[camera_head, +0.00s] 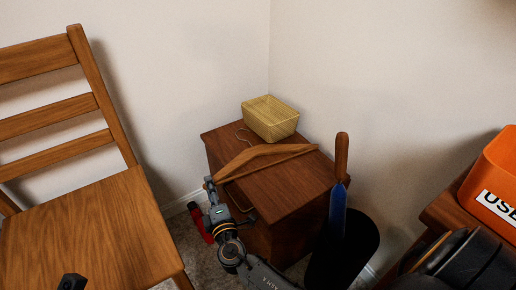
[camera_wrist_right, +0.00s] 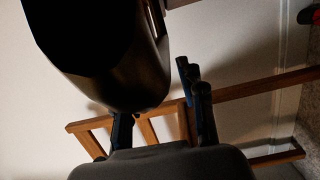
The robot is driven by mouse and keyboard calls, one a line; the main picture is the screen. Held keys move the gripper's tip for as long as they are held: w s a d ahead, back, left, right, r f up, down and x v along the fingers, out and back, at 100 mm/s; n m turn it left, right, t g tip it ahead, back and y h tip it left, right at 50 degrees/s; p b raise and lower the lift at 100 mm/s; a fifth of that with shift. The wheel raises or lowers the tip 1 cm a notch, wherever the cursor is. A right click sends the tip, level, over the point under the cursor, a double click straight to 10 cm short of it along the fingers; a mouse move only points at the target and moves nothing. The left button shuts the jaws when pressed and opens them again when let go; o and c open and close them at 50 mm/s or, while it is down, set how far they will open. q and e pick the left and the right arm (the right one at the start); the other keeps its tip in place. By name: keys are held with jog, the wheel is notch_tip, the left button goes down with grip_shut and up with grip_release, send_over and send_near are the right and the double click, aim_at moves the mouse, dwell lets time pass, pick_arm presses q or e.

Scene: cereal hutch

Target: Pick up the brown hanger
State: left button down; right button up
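The brown wooden hanger (camera_head: 265,153) lies on top of a small wooden cabinet (camera_head: 285,197), with its wire hook toward the yellow basket. Its left end reaches the cabinet's left front edge. My right gripper (camera_head: 229,202) is at that left end, very close to it; whether they touch is unclear. In the right wrist view, the fingers of my right gripper (camera_wrist_right: 160,112) stand apart, with no hanger visible between them. A large dark shape fills the upper left there and I cannot identify it. A small black tip at the lower left of the head view seems to be my left gripper (camera_head: 72,282).
A yellow woven basket (camera_head: 271,118) stands at the cabinet's back. A black bin (camera_head: 343,250) with a wood-handled blue tool (camera_head: 338,205) is right of it. A wooden chair (camera_head: 90,235) is left, a red object (camera_head: 200,222) between. An orange box (camera_head: 492,190) is far right.

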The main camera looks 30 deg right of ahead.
jog(key=shift+s, duration=0.1)
jog(key=shift+c, duration=0.6)
grip_shut()
jog(key=shift+a+r, duration=0.1)
jog(key=shift+r, duration=0.05)
